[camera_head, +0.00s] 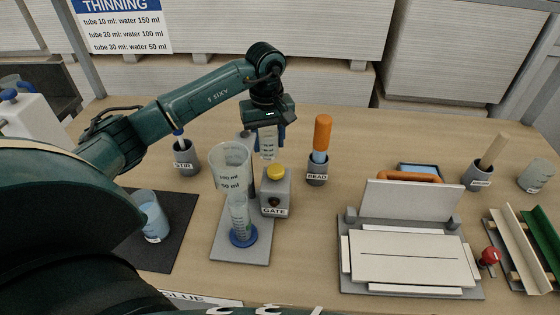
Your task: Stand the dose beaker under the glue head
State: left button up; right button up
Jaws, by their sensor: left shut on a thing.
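My left gripper (268,116) points down behind the gate block and is shut on a small clear graduated vessel (268,144), which looks like the dose beaker. The vessel hangs upright below the jaws; its base is partly hidden by the gate block. Below that, a clear graduated cylinder with a blue foot (243,237) stands on a grey plate (258,252). I cannot tell which part is the glue head. My right gripper is not in view.
The GATE block (275,192) has a yellow button. The STIR cup (187,158) and BEAD cup (317,170) stand beside the gripper. A beaker of blue liquid (151,216) is on a black mat (178,232). A hinged fixture (410,258) and red knob (490,256) are right.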

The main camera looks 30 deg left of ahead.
aim_at(269, 158)
pick_arm(q)
jog(key=shift+f+p, duration=0.35)
jog(key=shift+f, duration=2.6)
jog(key=shift+f, duration=0.2)
jog(key=o, duration=1)
jog(key=shift+r, duration=0.1)
